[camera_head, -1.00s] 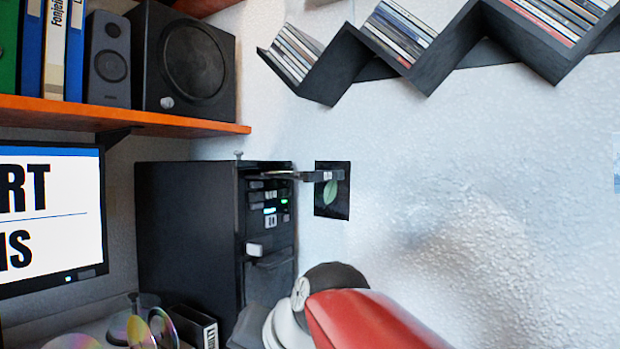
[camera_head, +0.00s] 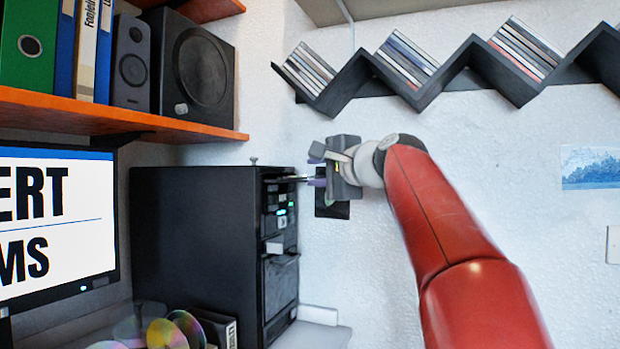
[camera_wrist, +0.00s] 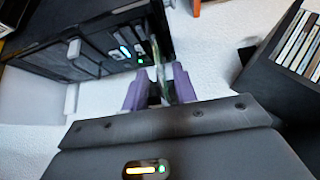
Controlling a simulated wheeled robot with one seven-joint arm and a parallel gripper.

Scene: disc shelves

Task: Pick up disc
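The black computer tower (camera_head: 200,235) stands beside the monitor, with its disc tray (camera_head: 290,178) sticking out near the top of its front. My gripper (camera_head: 318,178) is at the outer end of this tray. In the wrist view, the two purple fingers of my gripper (camera_wrist: 158,88) stand apart, and the narrow, blurred end of the tray lies between them. I cannot tell whether either finger touches it. No disc shows clearly on the tray. Loose shiny discs (camera_head: 165,334) lie at the bottom left of the head view, below the monitor.
A zigzag shelf (camera_head: 345,82) with cases runs along the wall above. An orange shelf (camera_head: 110,118) with speakers and binders is at upper left.

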